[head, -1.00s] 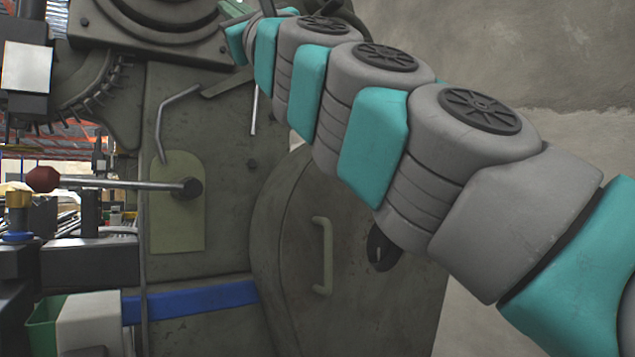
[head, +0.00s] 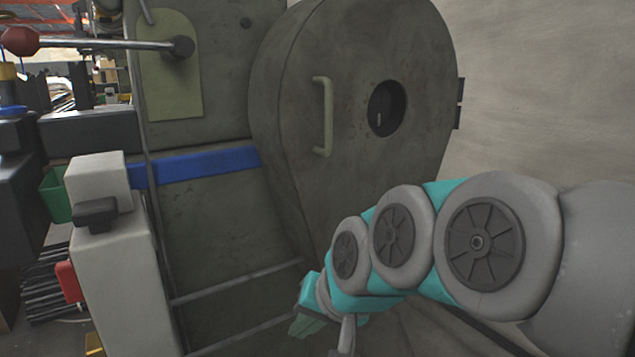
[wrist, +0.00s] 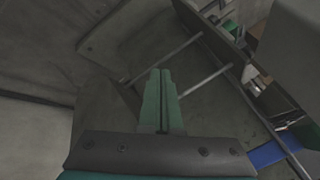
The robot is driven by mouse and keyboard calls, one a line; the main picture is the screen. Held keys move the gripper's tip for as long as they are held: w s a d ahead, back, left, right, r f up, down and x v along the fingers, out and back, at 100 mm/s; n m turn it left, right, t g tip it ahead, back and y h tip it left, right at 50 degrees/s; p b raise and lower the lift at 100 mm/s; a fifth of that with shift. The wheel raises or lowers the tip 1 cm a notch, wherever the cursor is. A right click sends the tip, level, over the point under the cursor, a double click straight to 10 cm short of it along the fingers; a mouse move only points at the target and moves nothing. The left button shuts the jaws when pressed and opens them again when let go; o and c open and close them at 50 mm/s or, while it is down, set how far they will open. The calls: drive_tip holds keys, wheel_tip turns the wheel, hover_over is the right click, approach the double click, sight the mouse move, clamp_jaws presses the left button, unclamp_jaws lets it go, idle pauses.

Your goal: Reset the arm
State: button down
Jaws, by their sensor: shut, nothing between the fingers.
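My gripper shows in the wrist view (wrist: 161,100) as two green fingers lying side by side, shut with nothing between them. In the head view, my grey and teal arm reaches in from the right and is folded low. My gripper (head: 310,322) is near the bottom centre there, partly hidden by my own arm. It is in front of the lower part of the dark rivet press (head: 215,220), below the press's round cover (head: 290,120) with its pale handle (head: 323,115). I cannot tell how far the fingers are from the press.
A lever with a red knob (head: 20,41) sticks out at upper left. A blue bar (head: 205,165) crosses the press, and thin rods (head: 240,282) run below it. A white pedestal (head: 125,280) and a green bin (head: 55,195) stand at left. The wall (head: 545,90) at right is bare.

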drive_tip(key=s+d+f+n+g+h+p, duration=0.1)
drive_tip(key=s+d+f+g+h, duration=0.15)
drive_tip(key=s+d+f, duration=0.6)
drive_tip(key=s+d+f+g+h, duration=0.2)
drive_tip(key=s+d+f+g, duration=0.3)
drive_tip(key=s+d, duration=0.5)
wheel_tip(320, 180, up, 12)
drive_tip(key=a+p, duration=0.1)
drive_tip(key=p, duration=1.1)
drive_tip(key=shift+a+t+p, duration=0.2)
drive_tip(key=shift+t+p, duration=0.15)
drive_tip(key=shift+f, duration=0.1)
